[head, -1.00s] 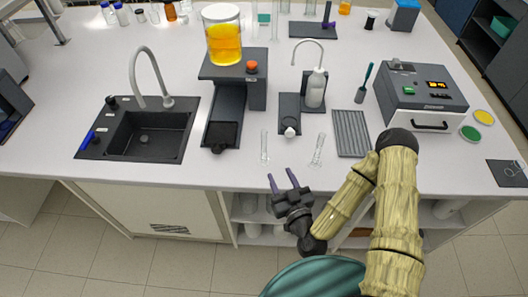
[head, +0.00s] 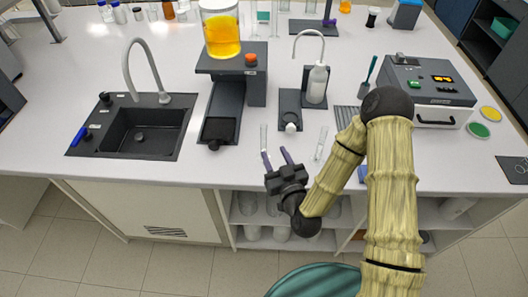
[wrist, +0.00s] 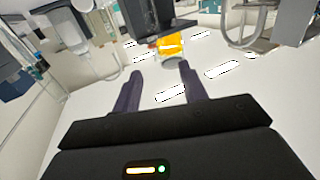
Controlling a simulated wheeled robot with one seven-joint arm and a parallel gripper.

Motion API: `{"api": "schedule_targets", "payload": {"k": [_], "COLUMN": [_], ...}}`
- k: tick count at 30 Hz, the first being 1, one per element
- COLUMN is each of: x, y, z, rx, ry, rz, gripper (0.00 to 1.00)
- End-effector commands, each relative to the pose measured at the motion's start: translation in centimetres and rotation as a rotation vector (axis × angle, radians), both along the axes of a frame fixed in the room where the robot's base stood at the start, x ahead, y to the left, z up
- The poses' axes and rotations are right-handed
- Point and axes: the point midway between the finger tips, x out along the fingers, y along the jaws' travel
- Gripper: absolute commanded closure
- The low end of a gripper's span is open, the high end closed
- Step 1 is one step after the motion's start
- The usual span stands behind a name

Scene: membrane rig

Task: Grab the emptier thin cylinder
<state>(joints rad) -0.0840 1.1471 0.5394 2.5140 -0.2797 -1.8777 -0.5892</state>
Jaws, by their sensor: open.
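Two clear thin cylinders stand near the counter's front edge. The left thin cylinder (head: 264,139) is just beyond my gripper's left finger, and its lower end is partly hidden by it. The right thin cylinder (head: 320,144) stands to the right of my gripper, close to my arm, and looks tilted in the picture. Their contents are too small to compare. My gripper (head: 275,156) is open and empty at the front edge, its two purple fingers pointing at the counter. The open fingers (wrist: 160,82) also show in the wrist view, with nothing clearly between them.
A black stand (head: 257,88) holds a jar of orange liquid (head: 221,35). A sink (head: 135,135) is at the left. A white bottle (head: 317,83) and a small dark stand (head: 290,108) are behind the cylinders. A grey device (head: 428,85) is at the right. My arm partly covers a grooved plate (head: 345,115).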

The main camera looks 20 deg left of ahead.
Motion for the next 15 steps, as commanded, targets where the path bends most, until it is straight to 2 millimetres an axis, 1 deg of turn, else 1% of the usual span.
{"api": "schedule_targets", "payload": {"k": [1,15], "x": [0.19,0.91], "y": [0.03,0.57], "z": [-0.45,-0.41], "rx": [0.001,0.0], "ry": [-0.003,-0.003], "rz": [-0.002,0.0], "gripper": [0.57,0.57]}}
